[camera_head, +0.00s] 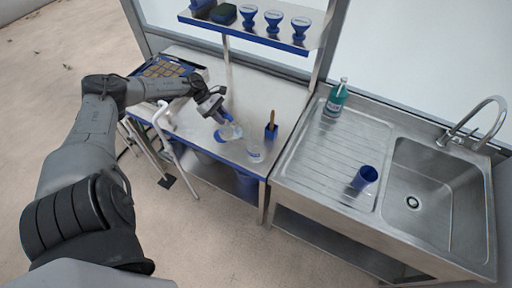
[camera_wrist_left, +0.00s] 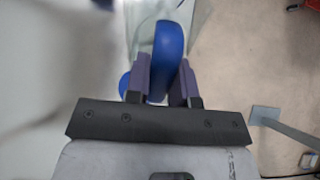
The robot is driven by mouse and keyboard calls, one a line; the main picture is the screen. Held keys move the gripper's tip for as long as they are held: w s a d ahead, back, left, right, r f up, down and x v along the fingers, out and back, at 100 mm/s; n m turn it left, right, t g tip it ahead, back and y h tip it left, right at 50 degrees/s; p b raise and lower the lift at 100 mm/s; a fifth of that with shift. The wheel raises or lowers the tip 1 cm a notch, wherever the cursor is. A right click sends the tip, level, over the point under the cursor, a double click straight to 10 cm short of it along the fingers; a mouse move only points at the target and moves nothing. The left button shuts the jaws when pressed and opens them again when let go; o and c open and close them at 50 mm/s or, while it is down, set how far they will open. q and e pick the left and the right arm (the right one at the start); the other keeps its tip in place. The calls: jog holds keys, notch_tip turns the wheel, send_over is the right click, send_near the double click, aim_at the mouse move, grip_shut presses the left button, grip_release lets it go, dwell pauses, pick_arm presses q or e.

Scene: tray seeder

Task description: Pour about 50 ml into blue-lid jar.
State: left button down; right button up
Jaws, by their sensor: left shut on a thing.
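My left gripper (camera_head: 216,113) is shut on the blue handle of a clear jug (camera_head: 229,131), over the front part of the workbench. The jug looks tilted, with its body toward the right. The blue handle (camera_wrist_left: 167,55) sits between the two fingers in the left wrist view, with the clear wall beyond it. A clear jar (camera_head: 255,153) stands near the bench's front edge, right of and below the jug in the picture. I cannot make out a blue lid on it, or the liquid level in either vessel. My right gripper is not in view.
A blue holder with a brown-handled tool (camera_head: 271,131) stands right of the jug. A seed tray (camera_head: 165,68) is at the bench's back left. A shelf (camera_head: 250,36) hangs above. A sink unit (camera_head: 330,200) at right carries a blue cup (camera_head: 365,177) and a green bottle (camera_head: 335,100).

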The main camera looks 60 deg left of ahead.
pick_arm(q)
jog(key=shift+s+a+f+b, duration=0.1)
jog(key=shift+a+f+b, duration=0.05)
jog(key=shift+f+b, duration=0.3)
jog(key=shift+a+h, duration=0.1)
jog(key=shift+h, duration=0.2)
dwell(0.5)
dwell(0.8)
jog(key=shift+f+t, duration=0.1)
jog(key=shift+t, duration=0.2)
